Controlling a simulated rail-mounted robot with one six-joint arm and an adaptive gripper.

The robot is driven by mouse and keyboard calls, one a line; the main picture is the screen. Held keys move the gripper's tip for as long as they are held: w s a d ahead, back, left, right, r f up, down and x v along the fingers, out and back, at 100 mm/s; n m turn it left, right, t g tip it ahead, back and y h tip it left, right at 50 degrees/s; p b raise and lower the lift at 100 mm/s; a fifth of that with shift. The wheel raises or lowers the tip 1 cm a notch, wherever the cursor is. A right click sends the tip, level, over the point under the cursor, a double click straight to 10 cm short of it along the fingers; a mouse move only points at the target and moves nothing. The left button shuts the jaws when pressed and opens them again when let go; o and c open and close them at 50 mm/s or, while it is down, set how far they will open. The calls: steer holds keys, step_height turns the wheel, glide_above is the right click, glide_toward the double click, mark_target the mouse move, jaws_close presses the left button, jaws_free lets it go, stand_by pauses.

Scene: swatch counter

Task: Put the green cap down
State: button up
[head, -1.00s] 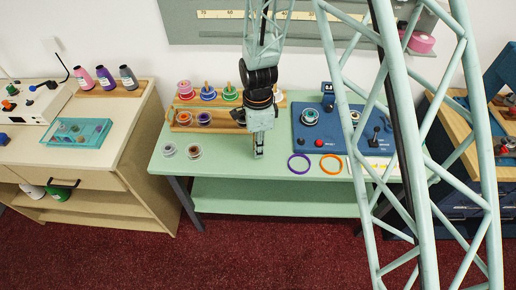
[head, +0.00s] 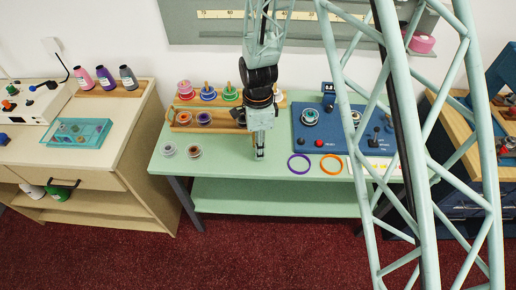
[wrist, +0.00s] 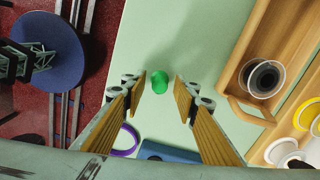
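The green cap (wrist: 159,83) shows in the wrist view, against the pale green counter top (wrist: 140,50). It sits between the tips of my gripper (wrist: 161,84), with a visible gap on each side. The two fingers stand apart and do not appear to touch it. In the head view my gripper (head: 260,157) points down, low over the front middle of the counter. The cap cannot be made out there.
A wooden rack (head: 222,127) with several spools stands behind my gripper. Two small spools (head: 194,151) are at the left. A purple ring (head: 299,163), an orange ring (head: 331,164) and a blue panel (head: 335,140) are at the right.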

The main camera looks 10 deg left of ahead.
step_height(320, 180, up, 12)
steer(key=p, duration=0.1)
steer(key=shift+f, duration=0.2)
stand_by(0.4)
stand_by(0.7)
